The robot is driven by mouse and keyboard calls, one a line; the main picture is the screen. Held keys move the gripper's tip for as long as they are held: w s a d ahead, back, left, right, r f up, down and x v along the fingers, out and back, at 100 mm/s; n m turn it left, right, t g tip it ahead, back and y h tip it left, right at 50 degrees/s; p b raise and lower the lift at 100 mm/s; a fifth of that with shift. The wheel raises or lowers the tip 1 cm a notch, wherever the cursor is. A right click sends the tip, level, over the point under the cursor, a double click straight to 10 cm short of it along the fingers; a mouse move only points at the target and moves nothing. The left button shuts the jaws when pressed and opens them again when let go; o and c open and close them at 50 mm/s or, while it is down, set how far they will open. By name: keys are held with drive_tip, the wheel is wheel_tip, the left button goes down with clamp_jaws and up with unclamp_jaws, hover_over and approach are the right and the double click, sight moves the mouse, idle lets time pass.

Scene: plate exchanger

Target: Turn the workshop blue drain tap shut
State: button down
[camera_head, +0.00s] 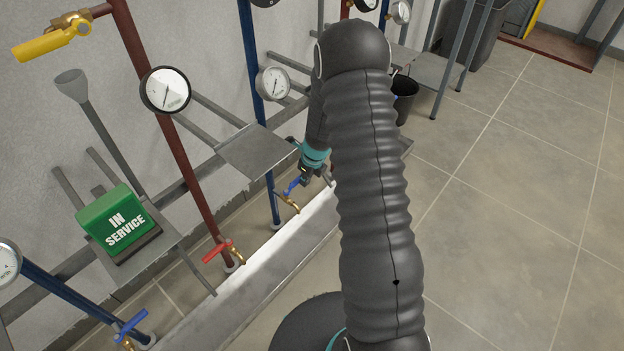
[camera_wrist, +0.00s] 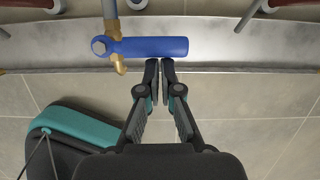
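A blue-handled brass tap (camera_head: 292,187) sits low on a blue vertical pipe at the middle of the head view. In the wrist view its blue lever (camera_wrist: 155,47) lies level across the picture, pointing right, roughly square to its brass body (camera_wrist: 113,45). My gripper (camera_head: 303,180) is beside this tap. In the wrist view its two fingers (camera_wrist: 160,62) are together with only a thin gap and nothing between them. Their tips are just below the lever's edge, towards its free end; I cannot tell whether they touch it.
A red-handled tap (camera_head: 222,250) and another blue-handled tap (camera_head: 130,325) stand to the left. A pale trough (camera_head: 255,280) runs below the taps. A grey shelf (camera_head: 255,150) juts out above the middle tap. A green "IN SERVICE" sign (camera_head: 117,222) stands left. Floor at right is clear.

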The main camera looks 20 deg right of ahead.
drive_tip(key=s+d+r+p, duration=0.1)
drive_tip(key=s+d+r, duration=0.2)
drive_tip(key=r, duration=0.6)
drive_tip(key=s, duration=0.2)
drive_tip(key=shift+s+r, duration=0.35)
drive_tip(key=shift+d, duration=0.1)
